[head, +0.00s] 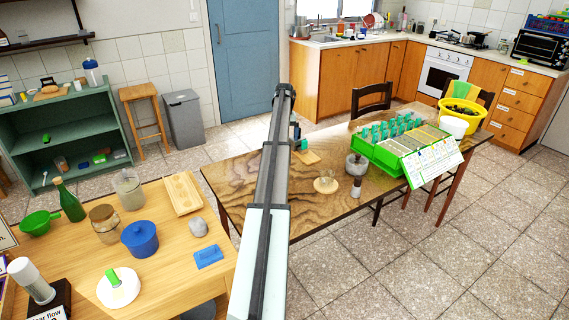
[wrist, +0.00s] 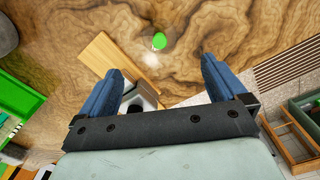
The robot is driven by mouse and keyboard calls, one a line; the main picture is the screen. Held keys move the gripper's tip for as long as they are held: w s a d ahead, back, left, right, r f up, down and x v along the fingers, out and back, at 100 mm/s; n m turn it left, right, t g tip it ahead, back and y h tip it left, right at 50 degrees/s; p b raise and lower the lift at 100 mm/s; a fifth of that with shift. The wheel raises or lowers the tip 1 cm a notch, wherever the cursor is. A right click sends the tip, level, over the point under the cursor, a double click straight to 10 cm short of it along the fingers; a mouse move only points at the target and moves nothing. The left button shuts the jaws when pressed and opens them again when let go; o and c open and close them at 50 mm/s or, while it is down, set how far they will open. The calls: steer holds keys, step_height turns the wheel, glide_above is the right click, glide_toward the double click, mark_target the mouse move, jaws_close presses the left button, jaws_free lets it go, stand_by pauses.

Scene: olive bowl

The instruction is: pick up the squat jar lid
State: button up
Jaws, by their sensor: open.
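A small bright green round piece (wrist: 159,41) lies on the wood-grained table (wrist: 210,30), beside a pale wooden board (wrist: 110,58), in the wrist view. It may be the squat jar lid, but I cannot tell for sure. In the head view my arm seems to hide it. My gripper (wrist: 163,80) is open, with its two blue fingers spread over the table and apart from the green piece. A dark and white object (wrist: 146,92) shows partly beside the left finger; I cannot tell what it is.
In the head view, a green tray of seedlings (head: 400,150), a grey mortar-like pot (head: 357,166) and a glass dish (head: 326,183) stand on the table right of my arm. The near table (head: 170,265) holds a blue pot (head: 140,239) and several jars.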

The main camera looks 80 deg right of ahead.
step_height(320, 180, down, 12)
steer(key=shift+s+r, duration=0.1)
stand_by(0.5)
steer(key=c, duration=1.1)
